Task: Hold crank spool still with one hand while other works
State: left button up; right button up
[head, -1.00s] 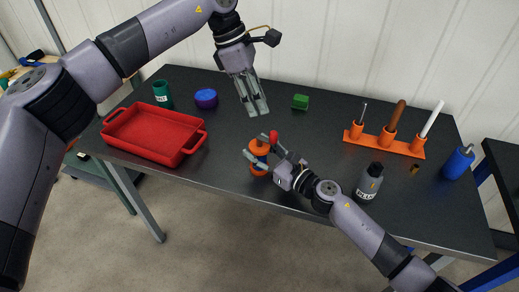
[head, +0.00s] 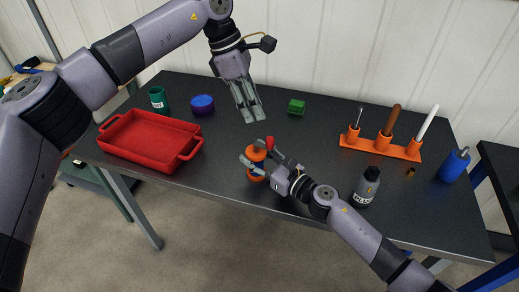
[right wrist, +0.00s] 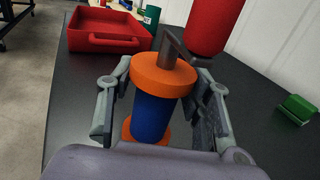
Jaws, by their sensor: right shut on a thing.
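The crank spool (head: 256,154) stands upright near the table's front edge. It has orange end discs and a blue core, plain in the right wrist view (right wrist: 151,117). A grey crank arm (right wrist: 176,48) rises from its top disc and carries a red handle (right wrist: 209,25), which also shows in the head view (head: 269,143). My right gripper (head: 262,162) is shut on the spool, with a finger on either side of it. My left gripper (head: 251,118) hangs above the table behind the spool, apart from it, with nothing seen in it. Its finger gap is unclear from this angle.
A red tray (head: 151,141) lies at left, with a green cup (head: 158,99) and a blue round container (head: 202,105) behind. A green block (head: 296,107), an orange tool rack (head: 380,149), a grey bottle (head: 367,188) and a blue cylinder (head: 454,166) stand to the right.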

pick_arm(q)
jog(key=shift+o, duration=0.2)
jog(key=shift+o, duration=0.7)
jog(key=m+t+y, duration=0.3)
jog(key=m+t, duration=0.2)
jog(key=m, duration=1.5)
send_near(269, 139)
jog(key=x, duration=1)
jog(key=shift+c, duration=0.3)
grip_shut()
